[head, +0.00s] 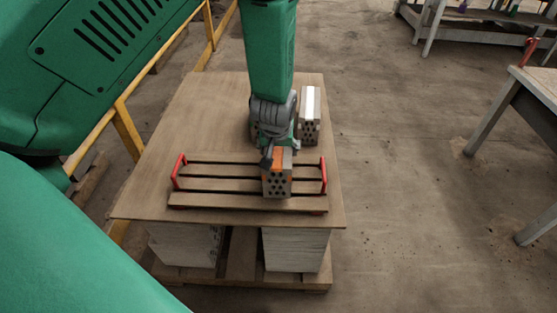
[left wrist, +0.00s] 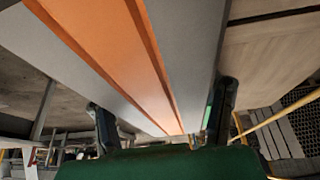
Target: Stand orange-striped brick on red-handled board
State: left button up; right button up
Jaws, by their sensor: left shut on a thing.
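The orange-striped brick (head: 277,182) is grey with an orange band, and its end with several round holes faces me in the head view. My left gripper (head: 278,150) is shut on it from behind and above. The board is slatted, with a red handle at each end. In the left wrist view, the brick's striped face (left wrist: 125,45) fills the upper middle, between the dark fingers (left wrist: 163,122). My right gripper is not in view.
A white-striped hollow brick (head: 310,118) stands behind, to the right, close to my arm. The wooden tabletop (head: 205,120) is clear to the left. A yellow rail (head: 128,128) runs along the left. A workbench (head: 535,85) stands apart at the right.

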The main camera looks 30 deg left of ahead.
pick_arm(q)
jog(key=f, duration=0.2)
jog(key=f+b, duration=0.1)
jog(key=shift+a+f, duration=0.3)
jog(key=shift+f, duration=0.1)
jog(key=shift+r, duration=0.1)
jog(key=shift+d, duration=0.1)
jog(key=o, duration=1.7)
jog(key=shift+d, duration=0.1)
jog(key=p+v, duration=0.3)
jog(key=v, duration=0.9)
jog(key=shift+p, duration=0.3)
